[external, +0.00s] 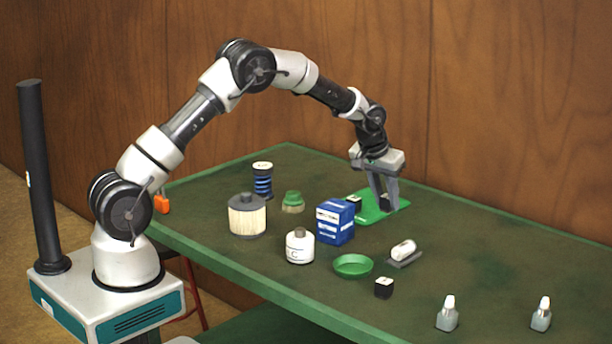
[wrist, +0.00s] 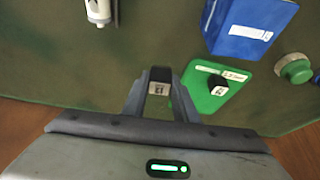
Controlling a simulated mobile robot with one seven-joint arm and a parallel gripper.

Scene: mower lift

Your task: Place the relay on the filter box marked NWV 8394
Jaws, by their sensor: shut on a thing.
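My gripper (external: 384,199) is shut on a small black relay with a white label (wrist: 158,86), held between its fingers (wrist: 159,95) in the wrist view. The gripper is at the green mat; I cannot tell whether the held relay touches anything. A second black relay (wrist: 218,84) stands on the green mat (wrist: 206,101), beside the gripper; it also shows in the external view (external: 354,202). A third black block with a white top (external: 384,287) stands nearer the front. The blue filter box (external: 335,222) with white labels stands left of the gripper; its marking is too small to read.
Near the blue box are a white bottle (external: 300,247), a green dish (external: 353,266), a pleated filter (external: 247,217), a green-capped piece (external: 292,202) and a blue-black coil (external: 262,181). A white cylinder (external: 403,250) lies in a grey holder. Two dropper bottles (external: 447,315) stand front right.

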